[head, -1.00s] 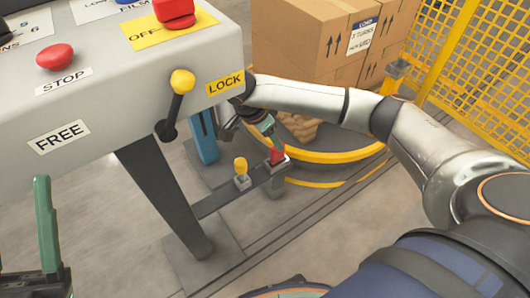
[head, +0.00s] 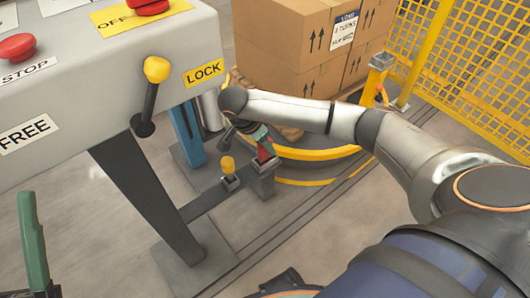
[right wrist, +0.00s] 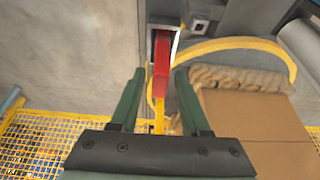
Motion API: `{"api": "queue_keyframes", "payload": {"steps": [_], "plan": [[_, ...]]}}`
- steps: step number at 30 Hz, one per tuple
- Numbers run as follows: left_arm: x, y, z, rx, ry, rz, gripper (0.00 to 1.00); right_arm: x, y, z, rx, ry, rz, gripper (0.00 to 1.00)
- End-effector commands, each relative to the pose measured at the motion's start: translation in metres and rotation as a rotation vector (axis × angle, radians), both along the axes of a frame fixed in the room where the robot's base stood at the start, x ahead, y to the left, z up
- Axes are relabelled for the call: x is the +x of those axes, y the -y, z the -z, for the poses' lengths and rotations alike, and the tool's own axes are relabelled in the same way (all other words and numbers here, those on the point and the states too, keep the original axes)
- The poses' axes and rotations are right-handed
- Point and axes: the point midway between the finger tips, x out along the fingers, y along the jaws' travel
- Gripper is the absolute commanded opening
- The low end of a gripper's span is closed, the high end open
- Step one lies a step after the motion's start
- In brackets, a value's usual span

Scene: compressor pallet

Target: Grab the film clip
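The film clip appears to be the small red piece (head: 265,150) at the end of a low grey bar, beside the yellow-ringed pallet base. In the right wrist view the red clip (right wrist: 162,65) stands in a grey holder. My right gripper (right wrist: 160,82) is open, with one green finger on each side of the clip's lower end. A gap shows on both sides. In the head view my right gripper (head: 258,138) is at the clip and partly covers it. My left gripper (head: 34,245) is at the lower left edge, only partly in view.
A grey control panel (head: 90,80) with a yellow-knobbed lever (head: 156,70) overhangs on the left. A yellow knob (head: 228,164) stands on the bar (head: 212,198) beside the clip. Stacked cartons (head: 290,45) stand behind, and a yellow mesh fence (head: 465,60) is at right.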

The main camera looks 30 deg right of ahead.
Motion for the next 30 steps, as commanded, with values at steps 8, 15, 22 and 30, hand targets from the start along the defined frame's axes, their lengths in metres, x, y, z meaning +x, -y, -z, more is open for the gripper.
{"api": "queue_keyframes", "payload": {"steps": [8,15,22,30], "plan": [[0.0001,0.0000,-0.0001,0.001,0.000,-0.001,0.50,0.0000,0.0000,-0.0002,0.000,0.000,0.000,0.14],[0.0002,-0.0001,0.0000,0.001,0.001,-0.001,0.50,-0.0001,0.0000,-0.0002,0.000,0.000,0.000,0.00],[0.0003,-0.0001,0.0000,0.001,0.000,-0.002,0.50,0.0000,0.0001,-0.0004,0.000,0.000,0.000,0.00],[0.0003,-0.0002,-0.0039,0.004,0.001,-0.003,0.50,0.0006,0.0002,-0.0095,-0.001,0.002,0.000,0.00]]}}
